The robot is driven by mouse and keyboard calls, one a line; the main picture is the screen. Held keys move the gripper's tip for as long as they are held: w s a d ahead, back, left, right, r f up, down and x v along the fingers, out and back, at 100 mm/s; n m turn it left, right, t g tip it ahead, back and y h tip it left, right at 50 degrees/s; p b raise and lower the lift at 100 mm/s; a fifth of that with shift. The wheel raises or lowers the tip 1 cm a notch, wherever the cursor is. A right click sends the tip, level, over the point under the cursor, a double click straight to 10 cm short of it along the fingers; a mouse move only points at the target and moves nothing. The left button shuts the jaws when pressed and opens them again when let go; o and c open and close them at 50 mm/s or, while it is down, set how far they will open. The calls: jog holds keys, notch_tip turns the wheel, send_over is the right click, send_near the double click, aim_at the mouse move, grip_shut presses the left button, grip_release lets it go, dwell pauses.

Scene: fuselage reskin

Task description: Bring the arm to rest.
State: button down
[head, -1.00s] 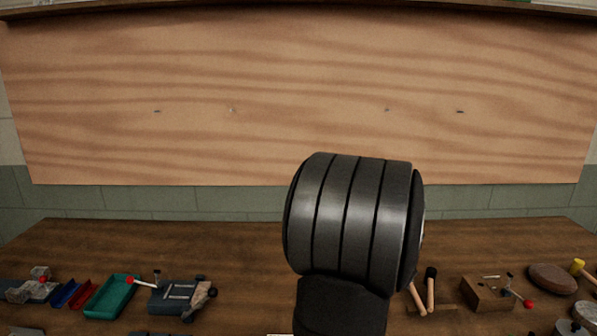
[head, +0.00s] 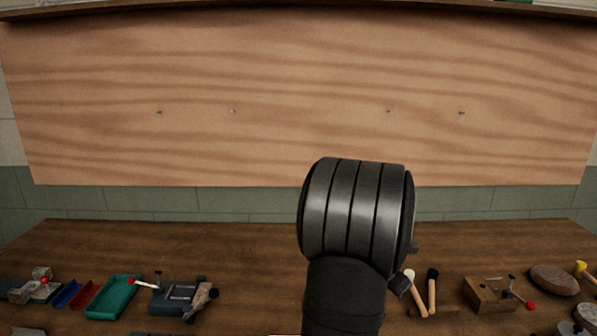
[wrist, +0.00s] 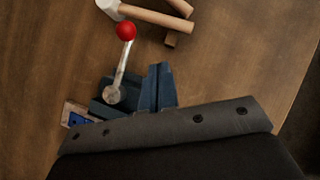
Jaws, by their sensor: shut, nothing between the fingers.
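My arm shows in the head view as a dark banded joint above a black link, standing right of centre in front of the bench.
The wooden bench (head: 250,250) holds a teal tray (head: 113,298), a blue vice-like fixture (head: 178,296), a wooden block (head: 487,295), mallets (head: 432,290) and a brown rounded pad (head: 553,279). A wooden board (head: 300,90) covers the back wall. The bench's rear strip is clear.

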jog(key=shift+d, duration=0.1)
jog(key=s+a+r+n, duration=0.1)
jog(key=s+a+r, duration=0.1)
jog(key=s+r, duration=0.5)
jog(key=w+d+f, duration=0.3)
jog(key=w+f, duration=0.3)
jog(key=w, duration=0.2)
jog(key=s+a+m+g+h, duration=0.1)
jog(key=a+m+g, duration=0.3)
jog(key=a+m, duration=0.4)
jog(key=shift+s+a+r+m+g, duration=0.3)
jog(key=shift+s+a+r, duration=0.15)
jog(key=shift+a, duration=0.75)
jog(key=shift+d, duration=0.1)
